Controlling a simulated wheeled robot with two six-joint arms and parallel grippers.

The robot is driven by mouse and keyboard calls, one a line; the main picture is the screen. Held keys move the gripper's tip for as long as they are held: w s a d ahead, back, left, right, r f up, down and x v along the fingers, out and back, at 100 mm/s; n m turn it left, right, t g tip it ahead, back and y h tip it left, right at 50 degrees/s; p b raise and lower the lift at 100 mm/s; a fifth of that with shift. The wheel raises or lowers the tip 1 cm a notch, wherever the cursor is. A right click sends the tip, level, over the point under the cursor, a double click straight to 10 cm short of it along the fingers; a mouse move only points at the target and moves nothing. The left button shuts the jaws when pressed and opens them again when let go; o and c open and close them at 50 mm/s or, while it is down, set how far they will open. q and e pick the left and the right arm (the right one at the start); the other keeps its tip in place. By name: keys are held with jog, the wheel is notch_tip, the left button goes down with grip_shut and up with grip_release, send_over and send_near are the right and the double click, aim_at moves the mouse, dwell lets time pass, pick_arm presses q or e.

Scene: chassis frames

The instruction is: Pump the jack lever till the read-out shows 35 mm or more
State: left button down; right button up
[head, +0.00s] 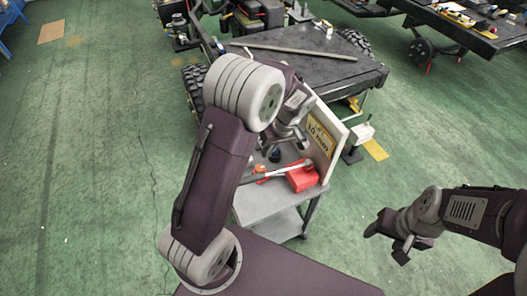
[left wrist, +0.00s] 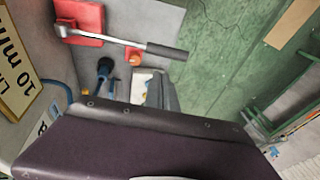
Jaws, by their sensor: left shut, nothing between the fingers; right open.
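A jack and its lever cannot be told with certainty. A tool with a chrome shaft and black grip (left wrist: 168,51) lies across a red block (left wrist: 80,22) on the grey cart top. The red block also shows in the head view (head: 302,178). My left gripper (head: 284,138) is shut and empty above the cart, beside a board with a yellow sign (head: 321,136); my own arm hides part of it. My right gripper (head: 386,243) is open and empty over the floor, right of the cart.
The grey cart (head: 262,205) stands before a dark chassis platform (head: 325,68) with wheels and a long bar on top. A small white box (head: 361,133) stands on the floor near a yellow patch (head: 375,149).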

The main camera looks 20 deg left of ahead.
pick_arm(q)
jog(key=s+r, duration=0.2)
jog(key=s, duration=0.2)
jog(key=p, duration=0.2)
send_near(252, 177)
jog(key=p+x, duration=0.1)
jog(key=x, duration=0.5)
jog(key=shift+w+f+p, duration=0.1)
jog(key=shift+w+p, duration=0.05)
jog(key=shift+p, duration=0.25)
jog(key=shift+a+f, duration=0.1)
jog(key=shift+f, duration=0.15)
jog(key=shift+s, duration=0.25)
pick_arm(e)
jog(key=r, duration=0.1)
jog(key=s+r, duration=0.1)
jog(key=r, duration=0.1)
jog(key=s+r, duration=0.1)
jog(key=shift+s+r, duration=0.15)
jog(key=shift+r, duration=0.25)
